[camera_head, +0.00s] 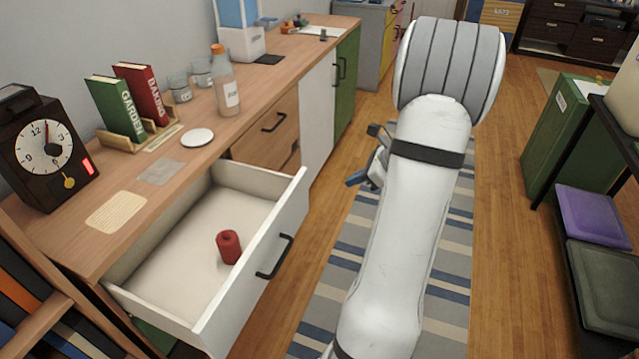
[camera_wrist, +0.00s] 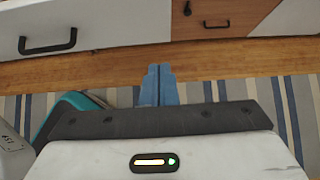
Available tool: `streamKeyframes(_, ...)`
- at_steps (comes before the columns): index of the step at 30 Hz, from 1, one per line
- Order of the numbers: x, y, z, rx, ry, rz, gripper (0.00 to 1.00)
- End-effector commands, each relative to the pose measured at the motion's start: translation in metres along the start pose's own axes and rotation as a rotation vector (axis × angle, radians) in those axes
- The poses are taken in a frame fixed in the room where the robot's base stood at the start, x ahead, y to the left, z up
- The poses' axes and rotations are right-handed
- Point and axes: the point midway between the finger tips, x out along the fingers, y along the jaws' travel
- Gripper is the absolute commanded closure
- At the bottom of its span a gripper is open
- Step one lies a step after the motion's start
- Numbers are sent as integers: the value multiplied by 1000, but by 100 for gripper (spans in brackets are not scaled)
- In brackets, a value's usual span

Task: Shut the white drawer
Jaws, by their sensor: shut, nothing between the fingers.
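The white drawer (camera_head: 262,262) stands pulled out from the wooden counter in the head view, with a red cylinder (camera_head: 229,246) inside it. Its front carries a dark handle (camera_head: 274,257). In the wrist view a white front with a black handle (camera_wrist: 47,40) shows at the upper left. My gripper (camera_wrist: 160,70) is shut and empty, with its blue fingertips pointing toward the cabinet fronts. In the head view my gripper (camera_head: 356,178) is partly hidden behind my arm, to the right of the drawer and apart from it.
On the counter (camera_head: 100,232) stand a clock (camera_head: 42,150), books (camera_head: 128,100), a bottle (camera_head: 226,85) and glasses. A striped rug (camera_head: 325,290) lies on the floor right of the drawer. A green cabinet (camera_head: 560,135) and a purple cushion (camera_head: 590,216) are at the right.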

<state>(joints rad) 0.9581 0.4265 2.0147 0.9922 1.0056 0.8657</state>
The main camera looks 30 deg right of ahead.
Motion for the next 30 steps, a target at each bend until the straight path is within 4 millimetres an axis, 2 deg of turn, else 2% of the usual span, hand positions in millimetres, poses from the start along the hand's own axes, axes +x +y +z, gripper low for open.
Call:
streamKeyframes(5, 24, 0, -2, 7, -2, 3, 100)
streamKeyframes(16, 103, 1, -2, 2, 0, 4, 100)
streamKeyframes(22, 120, 1, 21, -1, 0, 2, 100)
streamKeyframes(30, 127, 0, 28, 2, 0, 1, 100)
